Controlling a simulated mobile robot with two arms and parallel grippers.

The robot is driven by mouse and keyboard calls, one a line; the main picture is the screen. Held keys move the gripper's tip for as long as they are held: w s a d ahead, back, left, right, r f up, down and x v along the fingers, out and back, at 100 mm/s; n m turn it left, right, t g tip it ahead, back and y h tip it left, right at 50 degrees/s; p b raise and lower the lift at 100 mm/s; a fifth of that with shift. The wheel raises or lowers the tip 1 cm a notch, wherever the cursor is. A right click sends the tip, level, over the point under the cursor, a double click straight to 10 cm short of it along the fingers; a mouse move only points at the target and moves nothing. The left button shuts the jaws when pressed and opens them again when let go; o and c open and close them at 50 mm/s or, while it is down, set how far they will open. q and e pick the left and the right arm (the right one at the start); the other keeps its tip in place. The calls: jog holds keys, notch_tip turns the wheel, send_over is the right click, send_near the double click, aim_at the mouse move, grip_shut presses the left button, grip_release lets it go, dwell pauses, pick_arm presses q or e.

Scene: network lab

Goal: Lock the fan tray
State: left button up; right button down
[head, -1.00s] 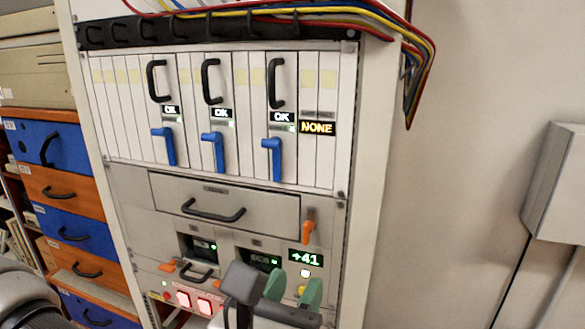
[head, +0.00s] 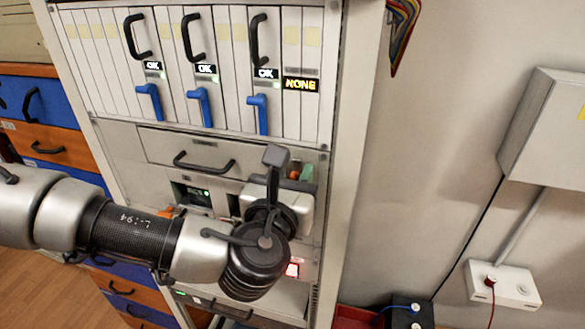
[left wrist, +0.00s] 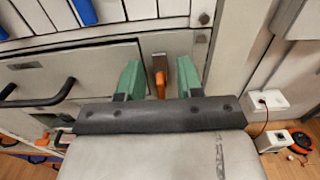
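The fan tray (head: 160,145) is a wide grey drawer front with a black bar handle (head: 204,163), below the row of white cards. Its front looks level with the rack. At its right end is an orange latch (left wrist: 160,84), hanging downward in the left wrist view. My left gripper (left wrist: 160,74) is open there, with one green finger on each side of the latch and gaps showing between them. In the head view my left gripper (head: 300,179) covers most of the latch. My right gripper is not in view.
Blue card levers (head: 200,105) and black card handles (head: 193,38) stand above the tray. Power units with small displays (head: 195,193) sit below. The rack's right post (head: 345,150) is close to my left gripper. A wall box (head: 540,125) hangs further right.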

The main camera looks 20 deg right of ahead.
pick_arm(q)
grip_shut()
jog(key=shift+f+n+b, duration=0.25)
jog(key=shift+n+b, duration=0.25)
jog(key=shift+b, duration=0.35)
jog(key=n+b, duration=0.4)
jog(key=b, duration=0.1)
jog(key=n+b, duration=0.2)
jog(key=shift+w+a+f+n+b, duration=0.2)
jog(key=shift+w+a+n+b, duration=0.05)
jog(key=shift+a+n+b, duration=0.05)
jog(key=n+b, duration=0.2)
jog(key=shift+a+n, duration=0.1)
jog(key=shift+n, duration=0.3)
jog(key=n+b, duration=0.1)
jog(key=n, duration=0.1)
jog(key=shift+w+f+n, duration=0.1)
jog(key=shift+f+n, duration=0.05)
jog(key=shift+n, duration=0.15)
jog(key=n+b, duration=0.1)
jog(key=n, duration=0.1)
jog(key=n+b, duration=0.1)
jog(key=n, duration=0.1)
jog(key=shift+a+f+n, duration=0.15)
jog(key=shift+n, duration=0.25)
